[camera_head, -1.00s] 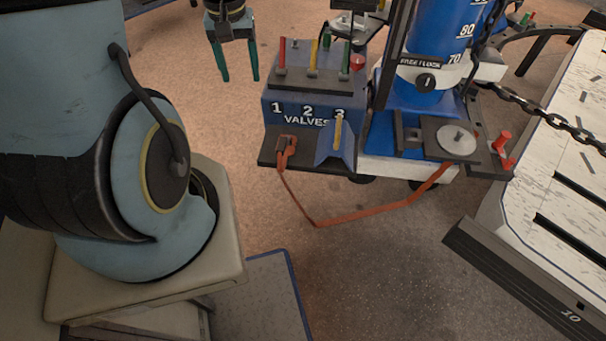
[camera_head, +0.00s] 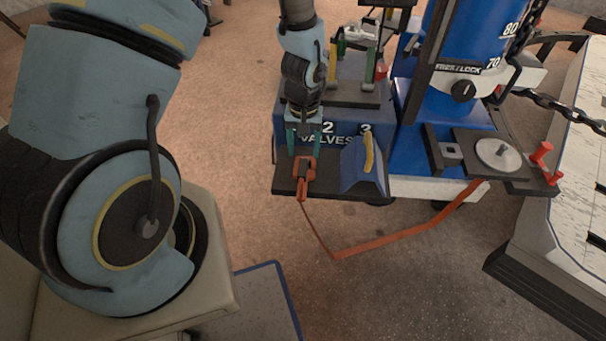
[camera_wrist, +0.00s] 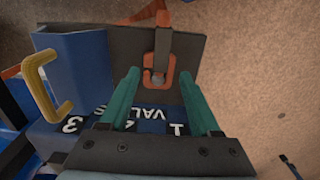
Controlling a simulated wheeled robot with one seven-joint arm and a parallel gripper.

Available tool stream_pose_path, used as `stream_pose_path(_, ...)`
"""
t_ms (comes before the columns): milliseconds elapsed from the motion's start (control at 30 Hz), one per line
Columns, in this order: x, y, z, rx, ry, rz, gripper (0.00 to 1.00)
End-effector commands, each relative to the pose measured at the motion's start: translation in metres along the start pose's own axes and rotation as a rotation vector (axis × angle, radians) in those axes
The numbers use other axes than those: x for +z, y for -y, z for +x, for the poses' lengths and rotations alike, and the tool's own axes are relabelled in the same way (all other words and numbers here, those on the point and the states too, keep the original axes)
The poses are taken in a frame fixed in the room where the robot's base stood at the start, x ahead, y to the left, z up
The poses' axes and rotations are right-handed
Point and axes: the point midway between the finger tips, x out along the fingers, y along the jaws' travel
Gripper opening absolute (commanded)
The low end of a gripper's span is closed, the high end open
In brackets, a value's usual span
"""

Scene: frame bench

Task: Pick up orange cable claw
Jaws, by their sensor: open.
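The orange cable claw (camera_head: 303,171) lies on a dark shelf (camera_head: 337,191) at the front of the blue valve box. An orange strap (camera_head: 375,240) runs from it down and off to the right. In the wrist view the claw (camera_wrist: 158,68) shows as an orange hook-like frame on the shelf, beyond my fingertips and between their lines. My gripper (camera_head: 304,150) has two green fingers, spread apart with nothing between them, just behind and above the claw. In the wrist view my gripper (camera_wrist: 160,82) points at the claw. I cannot tell whether the fingers touch the shelf.
A blue block with a yellow handle (camera_head: 368,153) stands right of the claw on the same shelf. Upright valve levers (camera_head: 370,66) stand on the box behind. A blue frame machine (camera_head: 415,110) and a chain (camera_head: 565,108) are to the right.

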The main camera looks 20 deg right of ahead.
Motion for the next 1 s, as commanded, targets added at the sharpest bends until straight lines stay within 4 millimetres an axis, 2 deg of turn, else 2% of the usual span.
stream_pose_path(400,0.000,0.001,0.047,-0.001,0.000,0.000,0.64)
stream_pose_path(700,-0.001,0.002,0.051,0.000,-0.001,0.000,0.64)
stream_pose_path(1000,-0.001,0.001,0.051,0.000,-0.001,0.000,0.30)
